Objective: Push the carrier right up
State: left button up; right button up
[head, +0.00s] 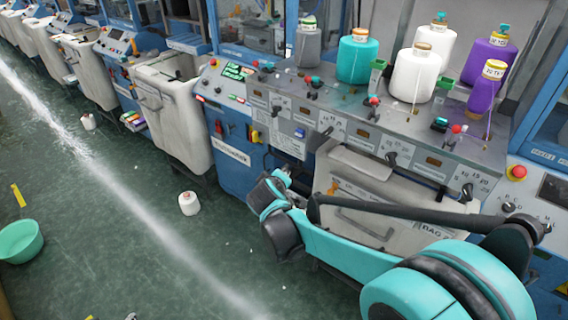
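The knitting machine's sloping grey panel (350,122) fills the right half of the head view. Small levers and knobs stand along it, among them a black-handled one (392,157) and a red-topped one (455,130). I cannot tell which part is the carrier. My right arm comes in from the lower right, in front of the machine's pale bin (345,178). Its dark end, my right gripper (284,178), is by the machine's blue front, below the panel. Its fingers are too unclear to show whether they are open. My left gripper is out of view.
Yarn cones, teal (357,60), white (415,77) and purple (485,90), stand on the machine top. Another bin (178,110) stands to the left. A white cone (189,203) and a green basin (20,241) are on the otherwise mostly clear floor.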

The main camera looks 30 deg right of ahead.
jog(key=w+d+f+n+t+h+b, duration=0.1)
jog(key=w+d+f, duration=0.1)
jog(key=w, duration=0.2)
jog(key=w+d+f+n+h, duration=0.1)
jog(key=w+d+f+h, duration=0.15)
jog(key=w, duration=0.25)
jog(key=n+t+h+b, duration=0.1)
jog(key=n+b, duration=0.1)
jog(key=n, duration=0.1)
send_near(285, 160)
jog(key=w+d+f, duration=0.2)
jog(key=shift+t+h, duration=0.25)
jog(key=shift+t, duration=0.05)
jog(key=b+x, duration=0.1)
jog(key=x, duration=0.6)
jog(key=shift+w+a+r+b, duration=0.1)
jog(key=shift+w+a+b, duration=0.05)
jog(key=shift+b, duration=0.2)
jog(key=shift+w+d, duration=0.3)
jog(key=shift+d, duration=0.05)
grip_shut()
